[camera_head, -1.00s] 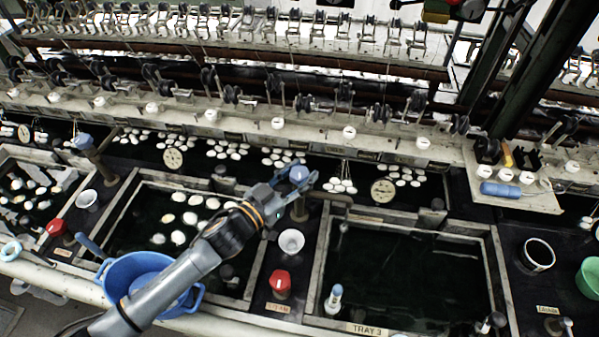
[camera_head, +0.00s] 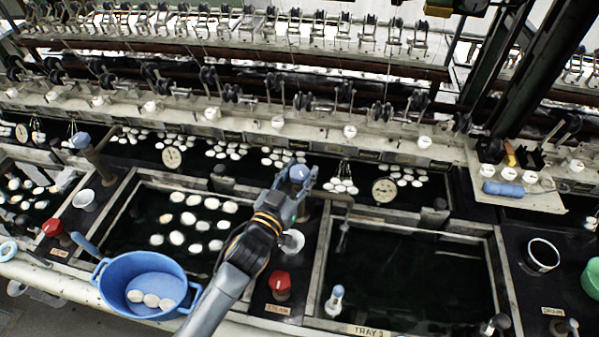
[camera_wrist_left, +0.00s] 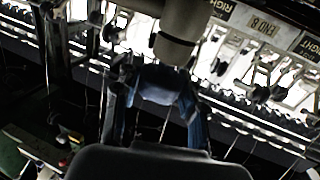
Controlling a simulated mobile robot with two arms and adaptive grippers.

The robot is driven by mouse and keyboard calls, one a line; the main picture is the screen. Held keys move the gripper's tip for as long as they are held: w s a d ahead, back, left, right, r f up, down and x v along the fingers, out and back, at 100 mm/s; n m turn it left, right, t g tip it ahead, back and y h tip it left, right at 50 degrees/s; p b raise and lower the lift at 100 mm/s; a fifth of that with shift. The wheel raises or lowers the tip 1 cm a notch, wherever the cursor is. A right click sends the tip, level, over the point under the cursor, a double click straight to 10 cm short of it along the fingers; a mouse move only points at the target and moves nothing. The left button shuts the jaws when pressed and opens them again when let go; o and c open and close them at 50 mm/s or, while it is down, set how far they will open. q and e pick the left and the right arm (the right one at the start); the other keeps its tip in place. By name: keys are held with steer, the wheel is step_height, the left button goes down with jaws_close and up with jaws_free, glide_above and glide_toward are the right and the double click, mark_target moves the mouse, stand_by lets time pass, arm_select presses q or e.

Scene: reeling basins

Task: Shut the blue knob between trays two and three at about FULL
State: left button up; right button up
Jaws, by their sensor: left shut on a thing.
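The blue knob (camera_head: 298,173) tops a post at the back of the divider between two trays. My left gripper (camera_head: 297,178) is at it, with fingers on either side. In the left wrist view the blue knob (camera_wrist_left: 158,84) sits between the dark fingers, and the gripper is shut on it. Tray three (camera_head: 405,226), labelled TRAY 3, lies to the right with dark water. The tray to the left (camera_head: 145,178) holds several pale cocoons. No FULL mark is readable. My right gripper is not in view.
A blue pan (camera_head: 140,262) with a few cocoons stands at the front left. A red knob (camera_head: 280,281) and a white cup (camera_head: 291,241) are on the divider near my left arm. Round dials (camera_head: 384,190) and hanging cocoon bunches line the back.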

arm_select(q)
steer(key=o, duration=1.2)
steer(key=shift+s+a, duration=0.2)
steer(key=shift+s, duration=0.1)
steer(key=v, duration=1.1)
steer(key=shift+s, duration=0.1)
